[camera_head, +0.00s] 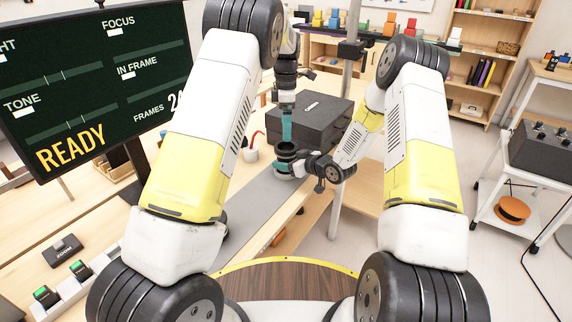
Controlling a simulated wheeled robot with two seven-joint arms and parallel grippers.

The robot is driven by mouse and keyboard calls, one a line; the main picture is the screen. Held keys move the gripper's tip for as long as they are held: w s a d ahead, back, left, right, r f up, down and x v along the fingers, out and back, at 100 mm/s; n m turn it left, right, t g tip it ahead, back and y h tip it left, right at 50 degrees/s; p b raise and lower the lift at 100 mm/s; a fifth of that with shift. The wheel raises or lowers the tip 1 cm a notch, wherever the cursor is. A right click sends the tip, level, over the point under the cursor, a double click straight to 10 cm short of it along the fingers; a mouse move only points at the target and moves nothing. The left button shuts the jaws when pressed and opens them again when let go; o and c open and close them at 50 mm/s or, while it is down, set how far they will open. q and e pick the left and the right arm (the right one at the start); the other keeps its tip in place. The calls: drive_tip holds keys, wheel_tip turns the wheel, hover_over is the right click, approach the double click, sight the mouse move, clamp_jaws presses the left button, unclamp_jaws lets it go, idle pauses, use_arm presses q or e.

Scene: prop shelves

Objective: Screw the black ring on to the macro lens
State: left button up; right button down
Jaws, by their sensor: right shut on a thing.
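A dark, round, upright thing (286,154) stands over a pale base at the middle of the view; I take it for the macro lens. My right gripper (298,166) reaches it from the right, level, and is shut on its side. My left arm comes down from above, with a dark wrist and a narrow teal part right over the lens. My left gripper (287,138) is at the lower end of this, close above or touching the lens top. Its fingers are too small to read. I cannot make out the black ring apart from the dark lens.
A large black case (318,117) stands just behind the lens. A white cup with a red handle (250,153) is to its left. A grey strip (248,205) runs along the wooden bench. A display (90,75) reading READY fills the upper left. Shelves and a trolley are at right.

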sight(286, 150)
use_arm(q)
drive_tip(key=shift+n, duration=0.8)
drive_tip(key=shift+f, duration=0.1)
drive_tip(key=shift+f, duration=3.9)
